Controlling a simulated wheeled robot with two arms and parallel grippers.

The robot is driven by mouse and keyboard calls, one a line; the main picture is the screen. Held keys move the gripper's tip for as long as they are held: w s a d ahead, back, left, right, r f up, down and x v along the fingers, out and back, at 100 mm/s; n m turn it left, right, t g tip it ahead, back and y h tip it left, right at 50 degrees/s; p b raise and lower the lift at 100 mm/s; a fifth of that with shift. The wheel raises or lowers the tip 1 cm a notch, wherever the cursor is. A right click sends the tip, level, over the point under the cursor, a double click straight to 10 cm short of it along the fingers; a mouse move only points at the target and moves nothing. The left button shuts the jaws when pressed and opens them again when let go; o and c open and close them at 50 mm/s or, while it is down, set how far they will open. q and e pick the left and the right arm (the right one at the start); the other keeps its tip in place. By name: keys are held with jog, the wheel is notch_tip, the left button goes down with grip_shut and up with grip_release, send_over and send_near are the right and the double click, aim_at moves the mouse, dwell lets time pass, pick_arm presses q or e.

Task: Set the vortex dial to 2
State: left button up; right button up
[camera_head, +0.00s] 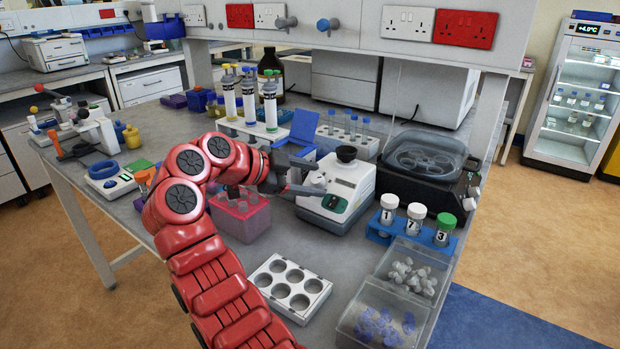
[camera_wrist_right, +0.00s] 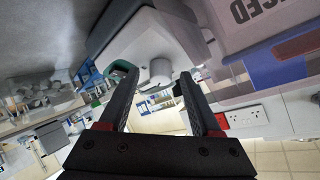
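The vortex mixer (camera_head: 357,184) is a white box with a black cup on top and a green-edged switch (camera_head: 333,202) on its front. Its dial (camera_head: 318,179) is a small pale grey knob on the front, beside the switch. The dial also shows in the right wrist view (camera_wrist_right: 160,71). My right gripper (camera_head: 305,183) is at the mixer's front. In the wrist view its two fingers (camera_wrist_right: 159,82) are apart, with the dial between their tips; contact cannot be told. The dial's setting is not readable. My left gripper is not in view.
A pink tube rack (camera_head: 240,218) stands just below my right forearm. A white rack with round wells (camera_head: 290,287) lies in front of the mixer. A black centrifuge (camera_head: 425,165) and a blue rack with numbered vials (camera_head: 378,232) stand to the right.

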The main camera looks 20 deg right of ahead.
jog(key=p+v, duration=0.6)
jog(key=v, duration=1.1)
jog(key=shift+a+p, duration=0.15)
jog(key=shift+p, duration=0.2)
jog(key=shift+s, duration=0.1)
